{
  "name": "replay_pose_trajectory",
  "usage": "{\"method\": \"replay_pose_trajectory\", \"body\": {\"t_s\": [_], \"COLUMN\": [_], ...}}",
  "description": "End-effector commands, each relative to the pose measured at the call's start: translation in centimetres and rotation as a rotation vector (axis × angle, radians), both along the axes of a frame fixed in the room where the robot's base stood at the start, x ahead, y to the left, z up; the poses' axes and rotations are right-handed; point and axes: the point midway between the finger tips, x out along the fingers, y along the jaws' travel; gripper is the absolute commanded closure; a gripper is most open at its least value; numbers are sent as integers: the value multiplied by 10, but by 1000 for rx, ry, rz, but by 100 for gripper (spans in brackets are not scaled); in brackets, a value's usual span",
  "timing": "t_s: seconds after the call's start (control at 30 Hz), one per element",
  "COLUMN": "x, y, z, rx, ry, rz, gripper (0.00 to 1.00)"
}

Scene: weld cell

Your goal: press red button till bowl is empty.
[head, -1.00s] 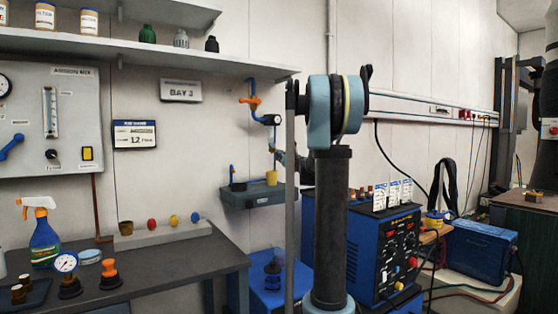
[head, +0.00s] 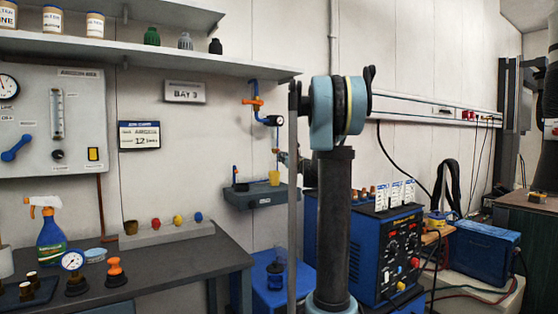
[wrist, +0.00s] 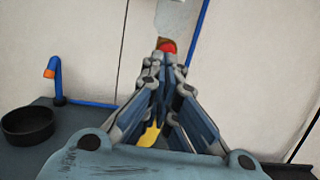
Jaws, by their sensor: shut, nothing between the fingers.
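A red button (head: 156,224) sits on a low grey ledge at the back of the workbench, beside a yellow button (head: 178,219) and a blue button (head: 198,216). My gripper (wrist: 166,62) is shut and empty, well to the right of the ledge, by the small wall shelf. A red rounded thing (wrist: 168,46) shows just beyond its fingertips, under a pale grey part; I cannot tell whether they touch. A black bowl (wrist: 28,125) with a dark inside stands at left in the wrist view.
The wall shelf (head: 262,198) carries a blue spout (wrist: 53,68) and a yellow cup (head: 273,178). Blue pipework with an orange valve (head: 252,101) is above. A spray bottle (head: 49,235) and pressure gauge (head: 72,262) stand on the bench. A blue welder (head: 380,250) is at right.

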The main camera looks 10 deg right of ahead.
Motion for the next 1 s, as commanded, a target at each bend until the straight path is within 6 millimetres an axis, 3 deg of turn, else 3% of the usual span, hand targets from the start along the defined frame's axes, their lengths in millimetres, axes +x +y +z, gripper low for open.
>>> {"method": "replay_pose_trajectory", "body": {"t_s": [0.3,0.5,0.7,1.0], "x": [-58,-84,-95,-96], "y": [-24,-33,-36,-36], "z": [-9,-13,-15,-15], "rx": [-1,1,0,0], "ry": [0,0,0,0], "rz": [-2,0,3,3], "gripper": [100,100,100,100]}}
